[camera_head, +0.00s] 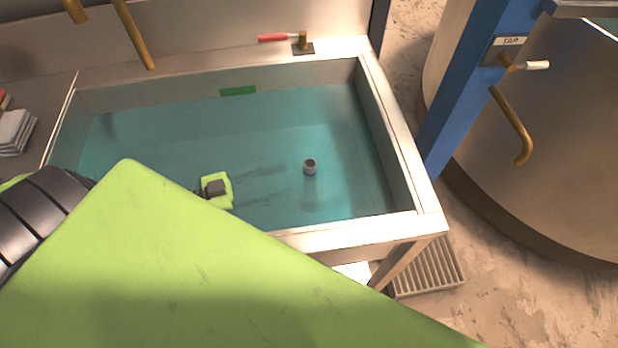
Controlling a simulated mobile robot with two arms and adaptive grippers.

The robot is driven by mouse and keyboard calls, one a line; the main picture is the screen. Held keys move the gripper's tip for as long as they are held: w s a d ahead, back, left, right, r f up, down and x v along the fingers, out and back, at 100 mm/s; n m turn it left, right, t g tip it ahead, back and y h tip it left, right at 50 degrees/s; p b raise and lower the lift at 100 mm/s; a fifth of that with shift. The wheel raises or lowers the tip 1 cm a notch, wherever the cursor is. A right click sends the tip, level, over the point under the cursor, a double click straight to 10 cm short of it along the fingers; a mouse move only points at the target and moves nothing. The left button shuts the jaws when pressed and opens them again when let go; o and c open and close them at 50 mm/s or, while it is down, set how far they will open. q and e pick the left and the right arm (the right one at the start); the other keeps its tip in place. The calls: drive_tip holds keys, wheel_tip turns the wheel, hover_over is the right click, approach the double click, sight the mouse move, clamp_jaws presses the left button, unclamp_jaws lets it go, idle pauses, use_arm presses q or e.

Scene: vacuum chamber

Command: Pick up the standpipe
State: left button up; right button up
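The standpipe (310,167) stands upright in the blue-green water of the basin, right of the middle. Its pale round rim with a dark opening shows at the top, and its lower part shows faintly below the surface. A small lime-green part with a dark block, seemingly of my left gripper (217,190), shows over the basin to the left of the standpipe, apart from it. My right gripper is not in view.
The metal basin (398,150) has raised walls and a broad rim. A red-handled valve (280,38) sits on the back rim, and a green strip (238,91) on the back wall. A blue post (470,90) with a tap (515,125) stands right, beside a large tank (560,190).

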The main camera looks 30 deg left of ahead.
sight(310, 175)
use_arm(q)
drive_tip(key=b+x, duration=0.1)
drive_tip(key=x, duration=0.6)
drive_tip(key=shift+d+f+b, duration=0.1)
drive_tip(key=shift+f+b, duration=0.1)
drive_tip(key=shift+b, duration=0.2)
drive_tip(key=shift+w+d, duration=0.3)
drive_tip(key=shift+w, duration=0.1)
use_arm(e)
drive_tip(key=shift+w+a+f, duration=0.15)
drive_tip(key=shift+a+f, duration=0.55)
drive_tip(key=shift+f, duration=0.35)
use_arm(q)
drive_tip(key=c, duration=1.1)
drive_tip(key=shift+r, duration=0.1)
clamp_jaws()
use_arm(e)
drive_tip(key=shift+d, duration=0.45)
